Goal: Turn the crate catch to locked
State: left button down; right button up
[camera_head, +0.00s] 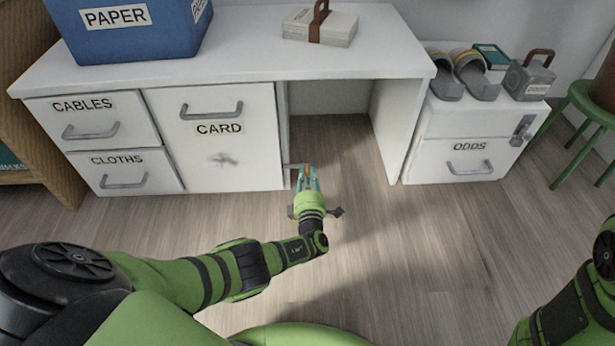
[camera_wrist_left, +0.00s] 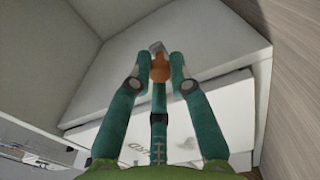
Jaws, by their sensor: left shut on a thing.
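My left gripper (camera_head: 308,178) is low in front of the desk, by the right edge of the CARD front (camera_head: 215,140). Its teal fingers are shut on a small orange piece (camera_wrist_left: 160,70) with a grey end. I cannot tell whether this piece is fixed to anything or is part of a catch. A grey metal catch (camera_head: 523,130) sits on the right of the ODDS unit (camera_head: 430,160), well away from this gripper; whether it is locked cannot be read. My right arm shows at the lower right, its gripper out of view.
The desk (camera_head: 250,75) carries a blue PAPER box (camera_head: 125,30) and a strapped white stack (camera_head: 320,27). Sandals (camera_head: 470,72) and a grey weight-like block (camera_head: 530,78) stand on the ODDS unit. A green stool (camera_head: 590,105) is at right. The knee space and floor are open.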

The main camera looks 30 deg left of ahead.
pick_arm(q)
jog(key=shift+w+a+r, duration=0.1)
jog(key=shift+a, duration=0.1)
jog(key=c, duration=1.1)
grip_release()
jog(key=shift+d, duration=0.1)
jog(key=shift+r, duration=4.95)
